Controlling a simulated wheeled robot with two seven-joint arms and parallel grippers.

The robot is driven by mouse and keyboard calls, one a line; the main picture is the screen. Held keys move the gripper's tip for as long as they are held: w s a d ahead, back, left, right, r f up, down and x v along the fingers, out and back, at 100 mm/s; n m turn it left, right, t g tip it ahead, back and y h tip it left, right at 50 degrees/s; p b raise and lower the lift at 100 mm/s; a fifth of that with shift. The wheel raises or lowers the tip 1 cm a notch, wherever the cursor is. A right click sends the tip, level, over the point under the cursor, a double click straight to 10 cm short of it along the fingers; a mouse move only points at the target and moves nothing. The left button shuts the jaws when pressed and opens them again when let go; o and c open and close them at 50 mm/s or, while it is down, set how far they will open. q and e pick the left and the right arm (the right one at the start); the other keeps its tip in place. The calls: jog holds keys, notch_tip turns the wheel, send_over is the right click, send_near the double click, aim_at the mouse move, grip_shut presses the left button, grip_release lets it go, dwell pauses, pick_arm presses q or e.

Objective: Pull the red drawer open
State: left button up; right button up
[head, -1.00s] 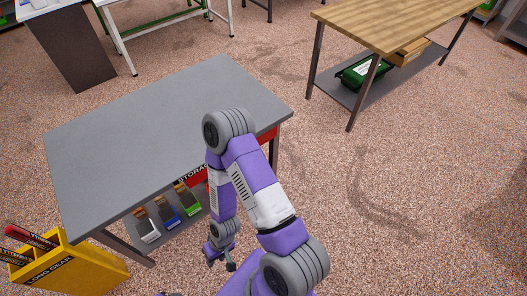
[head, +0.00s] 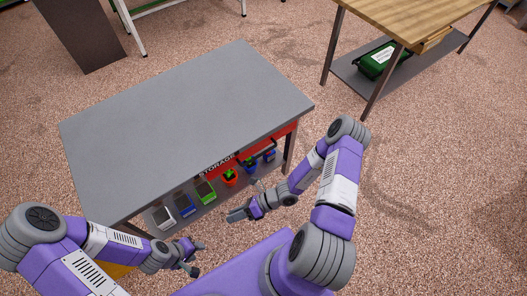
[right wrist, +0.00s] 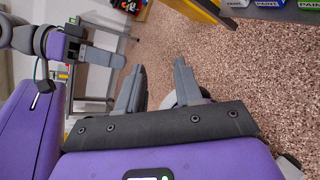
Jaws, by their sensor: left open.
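The red drawer (head: 284,134) sits under the right part of the grey table top, and its front looks flush with the table edge. A dark bar handle (head: 259,152) runs along its front, partly hard to make out. My right gripper (head: 243,201) is in front of the table, below and left of the handle, and apart from it. Its two fingers are spread and empty in the right wrist view (right wrist: 158,78). My left gripper (head: 197,259) is lower and further left, open and empty, clear of the table's front.
A STORAGE label (head: 216,166) is left of the drawer handle. Floor (head: 420,190) is free on the right.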

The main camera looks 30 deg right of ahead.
jog(key=w+d+m+t+h, duration=0.3)
jog(key=w+d+m+t, duration=0.55)
jog(key=m, duration=0.25)
jog(key=m+t+h+p, duration=0.1)
jog(key=m+t+h, duration=0.3)
jog(key=m+h, duration=0.6)
send_near(263, 153)
jog(key=w+f+y, duration=0.1)
jog(key=w, duration=0.2)
jog(key=shift+m, duration=0.4)
jog(key=w, duration=0.2)
jog(key=w+f+b, duration=0.1)
jog(key=w, duration=0.4)
jog(key=shift+d+f, duration=0.1)
jog(key=shift+f, duration=0.15)
grip_shut()
